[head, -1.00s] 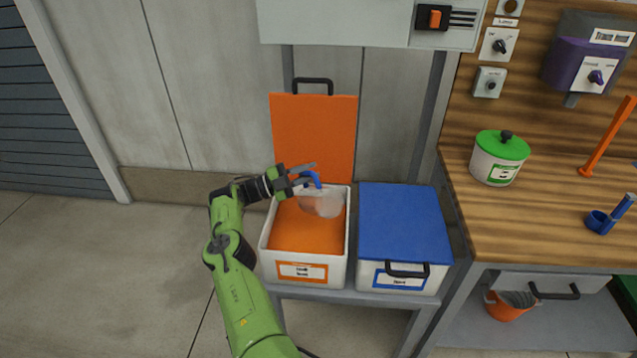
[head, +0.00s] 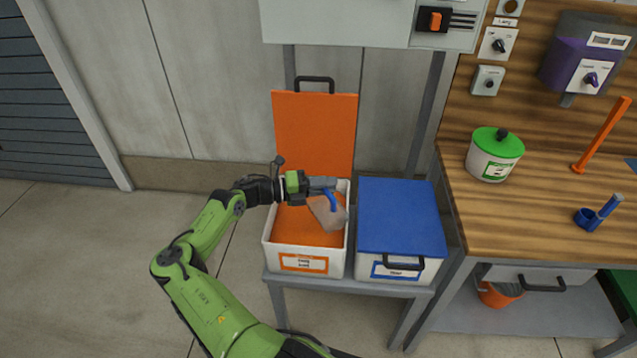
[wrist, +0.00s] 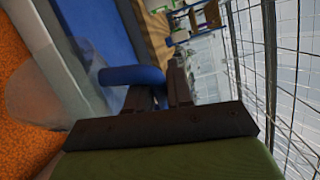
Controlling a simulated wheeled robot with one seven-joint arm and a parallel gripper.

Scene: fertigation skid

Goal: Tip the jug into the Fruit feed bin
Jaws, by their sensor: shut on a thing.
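The jug (head: 325,214) is clear with a blue handle (head: 332,200). It is tilted over the open white bin (head: 307,264), which has an orange front label and orange contents (head: 298,228). The label text is too small to read surely. My gripper (head: 326,184) is shut on the blue handle, above the bin's upper part. In the wrist view the handle (wrist: 130,75) sits at the jaws, and the clear jug body (wrist: 45,90) is at left over orange material. I cannot tell whether anything remains in the jug.
The bin's orange lid (head: 315,130) stands open behind it. A bin with a shut blue lid (head: 400,218) is close on the right. A wooden bench (head: 530,220) holds a green-lidded pot (head: 495,155) and a blue scoop (head: 592,217). A grey cabinet (head: 340,22) hangs above.

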